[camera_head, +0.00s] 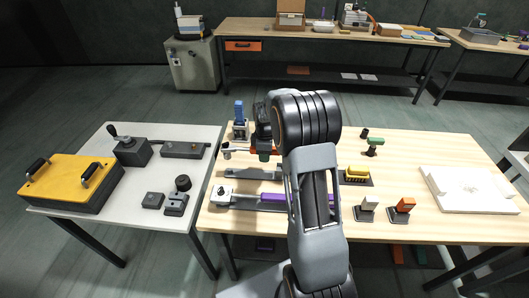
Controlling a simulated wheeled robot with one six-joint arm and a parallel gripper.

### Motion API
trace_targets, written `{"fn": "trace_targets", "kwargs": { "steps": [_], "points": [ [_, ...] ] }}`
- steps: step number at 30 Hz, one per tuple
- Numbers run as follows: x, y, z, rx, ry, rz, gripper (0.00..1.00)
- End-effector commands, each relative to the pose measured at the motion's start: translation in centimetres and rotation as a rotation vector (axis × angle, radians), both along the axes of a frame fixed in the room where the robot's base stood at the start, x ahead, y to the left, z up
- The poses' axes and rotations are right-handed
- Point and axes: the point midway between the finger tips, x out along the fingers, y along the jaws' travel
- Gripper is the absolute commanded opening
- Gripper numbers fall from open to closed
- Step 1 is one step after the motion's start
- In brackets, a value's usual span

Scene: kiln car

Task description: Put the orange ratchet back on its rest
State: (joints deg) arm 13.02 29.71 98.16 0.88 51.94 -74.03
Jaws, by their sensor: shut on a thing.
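My gripper (264,153) is over the left part of the wooden table, mostly hidden by my own arm. It is shut on an orange bar-like thing, which looks like the orange ratchet (246,151). The ratchet shows on both sides of the fingers, and a pale grey end (228,150) lies to its left. Whether it touches anything below cannot be told. I cannot tell for sure which thing is its rest; low grey holders (240,174) lie on the table just in front of the gripper.
A blue-topped device (239,118) stands close behind the gripper. A purple bar (272,197), a yellow brush-like thing (356,174) and an orange-topped block (402,208) are on the same table. A white slab (468,189) lies at right. A grey table (133,203) adjoins at left.

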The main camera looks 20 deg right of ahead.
Motion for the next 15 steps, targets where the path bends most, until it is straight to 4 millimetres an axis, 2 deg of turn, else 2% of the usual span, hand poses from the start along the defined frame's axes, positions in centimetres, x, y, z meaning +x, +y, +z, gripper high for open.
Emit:
{"fn": "trace_targets", "kwargs": {
  "steps": [15],
  "points": [
    [0.0,0.1,-3.4,0.0,0.0,0.002,0.0]
  ]
}}
